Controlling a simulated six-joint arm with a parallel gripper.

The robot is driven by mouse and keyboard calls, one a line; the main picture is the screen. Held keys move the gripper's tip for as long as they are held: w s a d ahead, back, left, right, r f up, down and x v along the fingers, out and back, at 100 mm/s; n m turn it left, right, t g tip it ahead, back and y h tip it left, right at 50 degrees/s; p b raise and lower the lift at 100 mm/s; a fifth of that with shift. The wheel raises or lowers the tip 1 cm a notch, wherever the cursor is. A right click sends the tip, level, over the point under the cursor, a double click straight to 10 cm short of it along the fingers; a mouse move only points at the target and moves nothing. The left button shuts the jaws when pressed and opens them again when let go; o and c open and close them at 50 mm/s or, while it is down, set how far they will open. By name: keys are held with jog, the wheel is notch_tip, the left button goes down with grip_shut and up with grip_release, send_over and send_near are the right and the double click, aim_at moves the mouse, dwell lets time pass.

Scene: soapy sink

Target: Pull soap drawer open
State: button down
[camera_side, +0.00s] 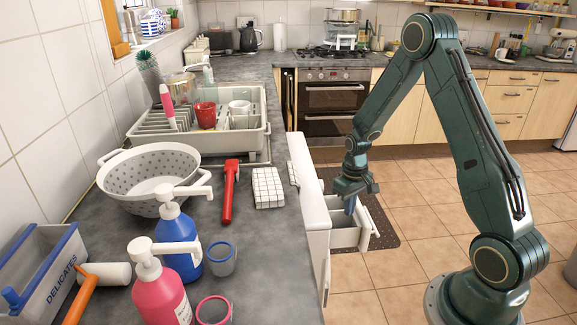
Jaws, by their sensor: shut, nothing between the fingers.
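A white soap drawer (345,237) stands pulled out from the white front (312,190) below the counter's right edge. Its open top shows, and its front panel faces right. My gripper (350,207) points down at the drawer, with its narrow blue-grey fingers shut and empty. The fingertips overlap the drawer's opening in the picture; whether they touch the drawer, I cannot tell.
The grey counter (265,235) holds a colander (150,175), a blue pump bottle (178,240), a pink pump bottle (160,295), a red tool (229,190) and a dish rack (200,140). A grey "DELICATES" tray (40,270) stands lower left. Tiled floor (420,215) right of the drawer is free.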

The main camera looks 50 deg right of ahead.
jog(key=shift+f, duration=2)
jog(key=shift+s+d, duration=0.1)
jog(key=s+d, duration=0.7)
dwell(1.4)
jog(key=shift+w+a, duration=0.25)
dwell(0.4)
notch_tip(320, 180, up, 10)
dwell(1.5)
